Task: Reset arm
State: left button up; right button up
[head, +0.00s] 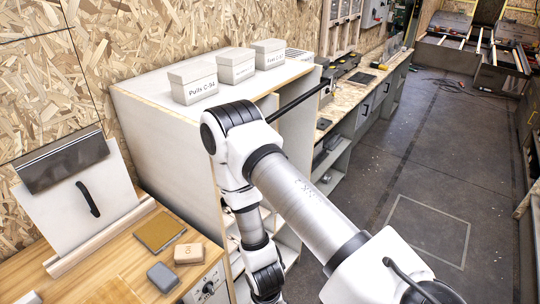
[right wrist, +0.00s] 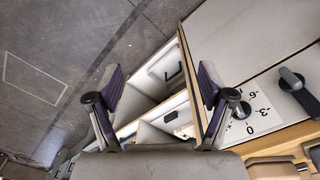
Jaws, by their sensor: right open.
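My right arm (head: 310,205) crosses the middle of the head view from the lower right, bends at a joint and runs down beside the white cabinet; its gripper is out of sight there. In the right wrist view my right gripper (right wrist: 162,90) is open, its two dark fingers wide apart with nothing between them. Beyond the fingers are the cabinet's open compartments (right wrist: 160,130). My left arm and left gripper are not in view.
The white cabinet (head: 150,125) carries several labelled boxes (head: 192,83) on top. A wooden worktop (head: 120,268) at lower left holds a grey block (head: 162,277), a tan block (head: 189,253) and a flat brown pad (head: 159,232). Floor (head: 430,180) on the right is clear.

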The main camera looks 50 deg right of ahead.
jog(key=s+a+n, duration=0.3)
jog(key=s+n, duration=0.4)
notch_tip(320, 180, down, 12)
jog(key=b, duration=1.1)
jog(key=shift+w+y+b, duration=0.2)
jog(key=shift+y+b, duration=0.1)
jog(key=shift+b, duration=0.1)
jog(key=shift+s+a+r, duration=0.1)
jog(key=shift+s+r, duration=0.05)
